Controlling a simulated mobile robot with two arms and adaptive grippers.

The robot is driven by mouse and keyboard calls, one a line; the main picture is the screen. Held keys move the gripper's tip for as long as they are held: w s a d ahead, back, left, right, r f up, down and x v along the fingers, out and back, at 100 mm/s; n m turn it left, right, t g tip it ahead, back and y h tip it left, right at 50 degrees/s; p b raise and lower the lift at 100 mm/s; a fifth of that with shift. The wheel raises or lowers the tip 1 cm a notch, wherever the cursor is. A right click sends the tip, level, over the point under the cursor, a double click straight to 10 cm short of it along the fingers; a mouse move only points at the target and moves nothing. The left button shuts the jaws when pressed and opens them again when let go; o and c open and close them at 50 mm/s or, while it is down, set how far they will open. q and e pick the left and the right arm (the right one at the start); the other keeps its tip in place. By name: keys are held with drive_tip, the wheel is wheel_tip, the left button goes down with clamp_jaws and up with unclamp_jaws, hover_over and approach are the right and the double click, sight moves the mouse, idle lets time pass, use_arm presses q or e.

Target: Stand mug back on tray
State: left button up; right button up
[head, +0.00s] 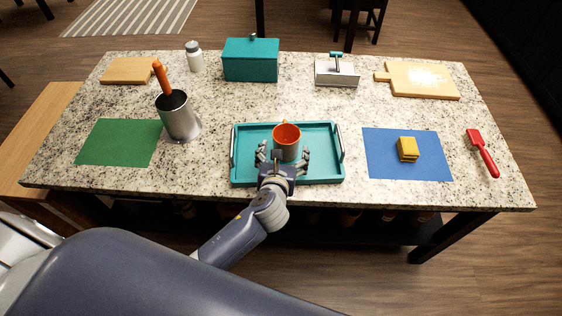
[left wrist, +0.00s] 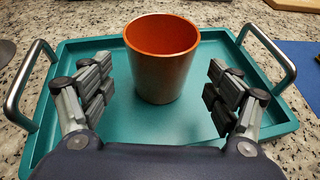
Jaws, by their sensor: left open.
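The mug (head: 287,142) is a small cup, orange inside and grey to orange-brown outside. It stands upright on the teal tray (head: 325,172), which has a metal handle at each end. In the left wrist view the mug (left wrist: 162,68) is upright with its open rim up; no handle shows there. My left gripper (head: 283,157) is open over the near part of the tray. Its fingers (left wrist: 160,92) are spread to either side in front of the mug, apart from it. The mug's far side is hidden. My right gripper is in neither view.
A blue mat (head: 385,160) with a yellow block (head: 408,149) lies right of the tray. A red-handled tool (head: 483,153) lies beyond it. A grey canister (head: 180,118) with an orange-handled tool stands left, near a green mat (head: 115,143). A teal box (head: 250,62) stands behind.

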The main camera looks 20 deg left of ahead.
use_arm(q)
drive_tip(key=v, duration=0.6)
drive_tip(key=shift+s+r, duration=0.1)
drive_tip(key=shift+s, duration=0.1)
